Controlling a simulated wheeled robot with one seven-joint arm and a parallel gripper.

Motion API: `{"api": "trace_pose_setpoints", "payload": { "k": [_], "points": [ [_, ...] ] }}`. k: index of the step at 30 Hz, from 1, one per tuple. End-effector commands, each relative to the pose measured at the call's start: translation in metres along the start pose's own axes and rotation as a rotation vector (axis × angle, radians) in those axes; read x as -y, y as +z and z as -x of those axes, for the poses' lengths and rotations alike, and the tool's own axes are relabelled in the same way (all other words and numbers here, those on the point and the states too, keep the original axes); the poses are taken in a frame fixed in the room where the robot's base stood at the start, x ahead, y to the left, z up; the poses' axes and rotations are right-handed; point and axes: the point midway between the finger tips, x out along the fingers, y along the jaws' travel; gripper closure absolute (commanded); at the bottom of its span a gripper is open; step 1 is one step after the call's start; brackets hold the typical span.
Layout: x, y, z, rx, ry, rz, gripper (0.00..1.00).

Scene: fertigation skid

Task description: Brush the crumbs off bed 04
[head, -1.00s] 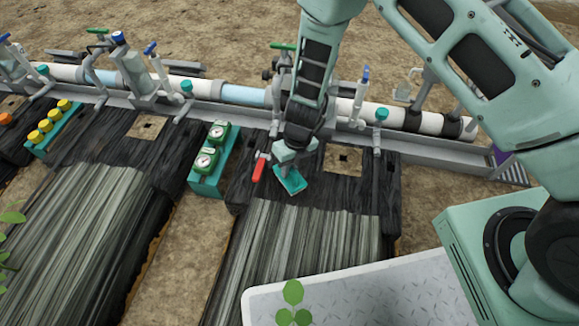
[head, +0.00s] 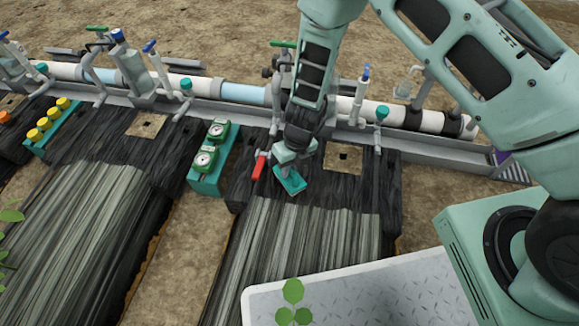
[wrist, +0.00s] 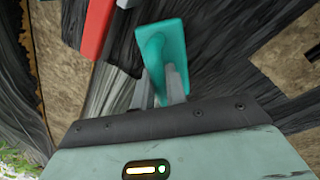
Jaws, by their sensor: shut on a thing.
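My gripper (head: 288,168) is over the dark top of the nearer right bed (head: 330,200). It is shut on a teal brush-like tool (head: 290,181) with a flat rectangular head. In the wrist view the teal tool (wrist: 163,55) stands between the two grey fingers (wrist: 160,88). The head is at or just above the bed's black cover; I cannot tell whether it touches. No crumbs can be made out, and no bed number is readable. Bristles are hidden.
A red-handled valve (head: 259,166) is close left of the tool; its red handle (wrist: 97,28) shows in the wrist view. A teal stand with green gauges (head: 206,160) stands further left. A white pipe (head: 240,94) with valves runs behind. A grey tray (head: 380,290) is in front.

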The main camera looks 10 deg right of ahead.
Motion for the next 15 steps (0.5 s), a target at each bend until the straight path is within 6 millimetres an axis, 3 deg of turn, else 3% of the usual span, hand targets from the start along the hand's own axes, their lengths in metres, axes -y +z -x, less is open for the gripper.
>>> {"api": "trace_pose_setpoints", "payload": {
  "k": [15],
  "points": [
    [0.0006,0.0009,-0.0070,0.001,0.000,0.000,1.00]
  ]
}}
